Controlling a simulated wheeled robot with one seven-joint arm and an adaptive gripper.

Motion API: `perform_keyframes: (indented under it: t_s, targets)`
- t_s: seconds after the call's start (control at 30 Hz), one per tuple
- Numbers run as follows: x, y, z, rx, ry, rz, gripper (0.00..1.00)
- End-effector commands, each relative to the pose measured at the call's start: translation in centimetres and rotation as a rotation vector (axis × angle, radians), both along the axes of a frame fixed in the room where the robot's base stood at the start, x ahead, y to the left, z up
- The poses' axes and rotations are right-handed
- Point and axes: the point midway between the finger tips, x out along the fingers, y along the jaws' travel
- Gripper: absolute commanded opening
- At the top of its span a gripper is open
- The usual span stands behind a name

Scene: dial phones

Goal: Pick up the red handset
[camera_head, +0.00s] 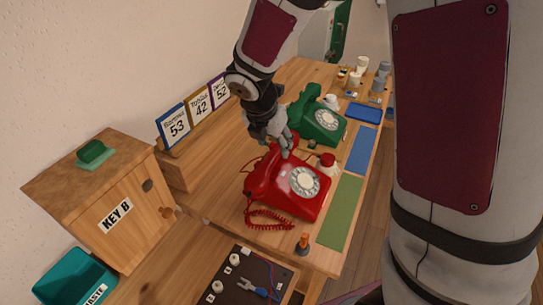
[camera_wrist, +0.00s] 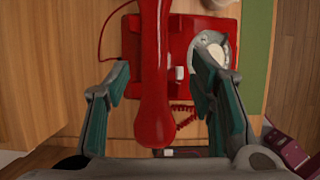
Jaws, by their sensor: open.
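The red handset (camera_head: 263,175) lies along the left side of the red dial phone (camera_head: 308,202) on the wooden table. My gripper (camera_head: 278,146) is just above the far end of the handset, pointing down. In the wrist view the handset (camera_wrist: 153,75) runs up the picture between the two open fingers of my gripper (camera_wrist: 165,90), with space on both sides. The phone's body (camera_wrist: 205,42) and its pale dial show behind, partly hidden by the right finger. The red coiled cord (camera_head: 268,218) hangs at the phone's near side.
A green dial phone (camera_head: 317,118) stands farther back. A green mat (camera_head: 342,212) and a blue mat (camera_head: 363,150) lie along the right. A wooden KEY B box (camera_head: 115,205) stands left, number cards (camera_head: 178,127) behind. A tool board (camera_head: 246,275) is in front.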

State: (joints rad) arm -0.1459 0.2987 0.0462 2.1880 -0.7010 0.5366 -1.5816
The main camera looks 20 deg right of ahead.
Motion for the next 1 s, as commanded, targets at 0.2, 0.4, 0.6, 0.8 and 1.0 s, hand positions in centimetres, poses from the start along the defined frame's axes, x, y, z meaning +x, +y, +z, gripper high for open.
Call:
perform_keyframes:
  t_s: [0.2, 0.4, 0.6, 0.8, 1.0]
  targets:
    - [0.5, -0.4, -1.6, 0.001, -0.001, -0.001, 0.50]
    - [1.3, -0.4, -3.9, 0.000, 0.002, 0.001, 0.50]
    - [2.0, -1.0, -6.1, 0.000, 0.001, -0.001, 0.50]
    - [2.2, -1.1, -6.4, 0.003, -0.001, -0.002, 0.50]
    - [2.1, -1.1, -6.4, 0.002, -0.001, -0.002, 0.30]
